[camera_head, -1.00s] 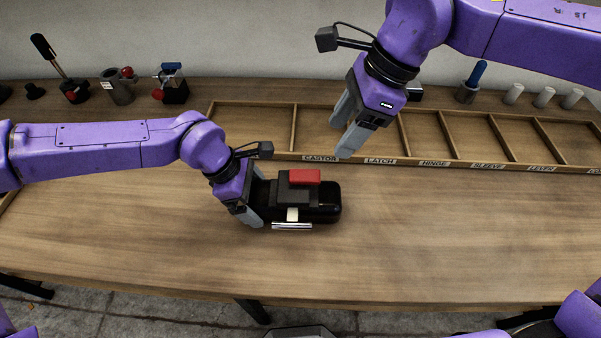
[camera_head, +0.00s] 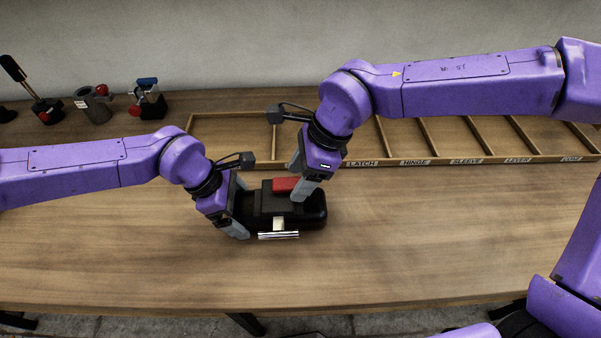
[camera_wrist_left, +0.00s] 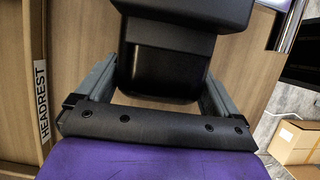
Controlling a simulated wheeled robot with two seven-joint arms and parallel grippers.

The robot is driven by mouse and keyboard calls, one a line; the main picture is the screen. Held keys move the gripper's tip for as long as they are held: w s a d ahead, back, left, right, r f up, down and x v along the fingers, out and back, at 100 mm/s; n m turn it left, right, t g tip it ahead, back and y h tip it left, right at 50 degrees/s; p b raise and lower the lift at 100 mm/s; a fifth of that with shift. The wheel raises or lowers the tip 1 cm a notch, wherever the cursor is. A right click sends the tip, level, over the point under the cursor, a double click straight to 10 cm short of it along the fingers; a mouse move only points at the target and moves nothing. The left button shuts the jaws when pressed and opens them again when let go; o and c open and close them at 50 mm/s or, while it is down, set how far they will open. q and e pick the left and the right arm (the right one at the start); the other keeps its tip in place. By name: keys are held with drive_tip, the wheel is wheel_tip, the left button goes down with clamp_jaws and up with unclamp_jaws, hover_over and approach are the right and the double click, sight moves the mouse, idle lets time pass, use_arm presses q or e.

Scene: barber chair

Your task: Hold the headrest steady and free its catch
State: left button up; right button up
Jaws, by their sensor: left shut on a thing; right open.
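The headrest (camera_head: 314,214) is a black padded block lying on the table, with a dark housing, a red catch (camera_head: 285,185) on top and a silver bar (camera_head: 278,235) at its front. My left gripper (camera_head: 240,210) is shut on the left end of the headrest. In the left wrist view the black headrest (camera_wrist_left: 165,72) sits between my left gripper's fingers (camera_wrist_left: 160,88). My right gripper (camera_head: 298,178) is open, with its fingers pointing down at the red catch, one on its far left side and one on its right. Whether they touch the catch I cannot tell.
A wooden tray (camera_head: 230,116) with labelled compartments runs along the back, partly behind my right arm. Several small fixtures, including a lever (camera_head: 30,90) and a grey cup (camera_head: 95,106), stand at the back left. The table front (camera_head: 400,265) is clear. A HEADREST label (camera_wrist_left: 41,100) shows in the left wrist view.

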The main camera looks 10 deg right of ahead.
drive_tip(key=c, duration=1.1)
drive_tip(key=shift+w+n, duration=0.1)
drive_tip(key=shift+n, duration=0.2)
drive_tip(key=n, duration=0.1)
drive_tip(key=w+n+g, duration=0.1)
drive_tip(key=n, duration=0.1)
drive_tip(key=shift+w+a+n+g, duration=0.1)
drive_tip(key=shift+w+n+g, duration=0.15)
drive_tip(key=shift+n+g, duration=0.15)
drive_tip(key=w+n+g, duration=0.1)
drive_tip(key=n, duration=0.2)
drive_tip(key=a+n+g+h, duration=0.1)
drive_tip(key=n, duration=0.2)
drive_tip(key=w+a+n+h, duration=0.1)
drive_tip(key=n, duration=0.2)
drive_tip(key=shift+w+a+g, duration=0.1)
drive_tip(key=shift+w+g, duration=0.2)
drive_tip(key=shift+g, duration=0.1)
drive_tip(key=shift+o, duration=0.2)
drive_tip(key=shift+w+a+n+h, duration=0.1)
drive_tip(key=shift+a+n+h, duration=0.2)
drive_tip(key=shift+n, duration=0.45)
drive_tip(key=shift+w+a+n+h, duration=0.1)
drive_tip(key=shift+a+n+h, duration=0.2)
drive_tip(key=shift+n, duration=0.5)
drive_tip(key=shift+w+a+n+h, duration=0.15)
drive_tip(key=shift+n+h, duration=0.25)
drive_tip(key=shift+n, duration=0.35)
drive_tip(key=shift+s, duration=0.1)
